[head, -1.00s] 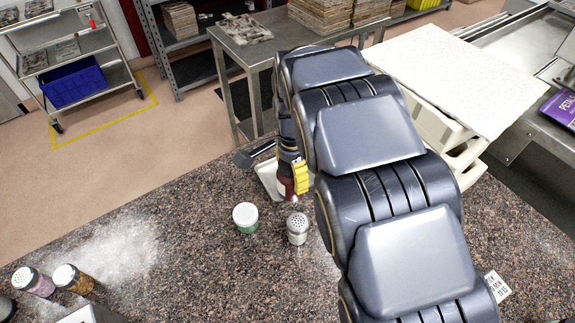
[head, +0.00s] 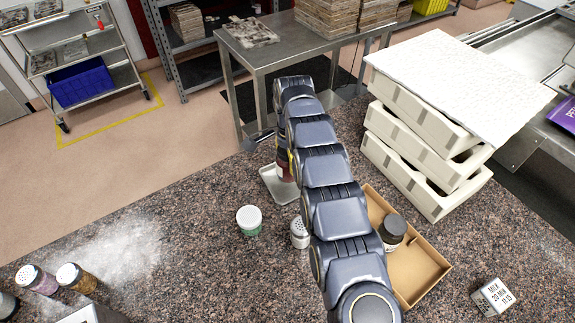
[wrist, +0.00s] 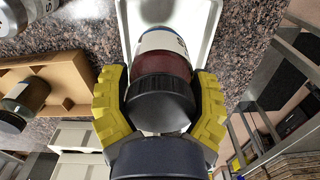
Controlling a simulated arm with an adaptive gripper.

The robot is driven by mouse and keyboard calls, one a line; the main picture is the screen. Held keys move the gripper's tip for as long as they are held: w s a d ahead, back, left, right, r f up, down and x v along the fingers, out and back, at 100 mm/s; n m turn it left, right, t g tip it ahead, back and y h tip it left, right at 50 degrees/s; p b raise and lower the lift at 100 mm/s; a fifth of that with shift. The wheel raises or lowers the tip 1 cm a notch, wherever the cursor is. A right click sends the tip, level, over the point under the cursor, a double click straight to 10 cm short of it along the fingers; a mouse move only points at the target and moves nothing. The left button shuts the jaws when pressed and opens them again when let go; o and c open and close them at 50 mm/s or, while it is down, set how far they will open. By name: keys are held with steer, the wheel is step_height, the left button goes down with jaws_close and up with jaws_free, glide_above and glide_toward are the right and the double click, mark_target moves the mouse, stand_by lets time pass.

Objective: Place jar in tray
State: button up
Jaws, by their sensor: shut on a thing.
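A jar with a dark lid, dark red contents and a white label (wrist: 165,62) is between the yellow fingers of my gripper (wrist: 160,100), which is shut on it. In the head view the jar (head: 284,170) shows partly beside my arm, at the small pale metal tray (head: 270,181). The tray (wrist: 207,20) lies behind the jar in the wrist view. The jar looks over or inside the tray; I cannot tell whether its base touches the tray floor. My arm hides much of the gripper in the head view.
A shaker (head: 300,236) and a white-lidded green jar (head: 249,220) stand in front of the tray. A cardboard tray (head: 424,272) holding a dark-lidded jar (head: 393,231) is right of my arm. Stacked cream crates (head: 420,150) stand behind it. The speckled counter is clear at front centre-left.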

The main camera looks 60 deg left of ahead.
mark_target(288, 167)
steer(key=shift+w+a+f, duration=0.1)
steer(key=shift+a+f, duration=0.15)
steer(key=shift+f, duration=0.2)
steer(key=shift+w+a+f, duration=0.1)
steer(key=shift+f, duration=1.45)
steer(key=shift+f, duration=0.15)
steer(key=o, duration=1.1)
steer(key=shift+o, duration=0.2)
step_height(288, 167, up, 11)
steer(key=shift+r, duration=0.65)
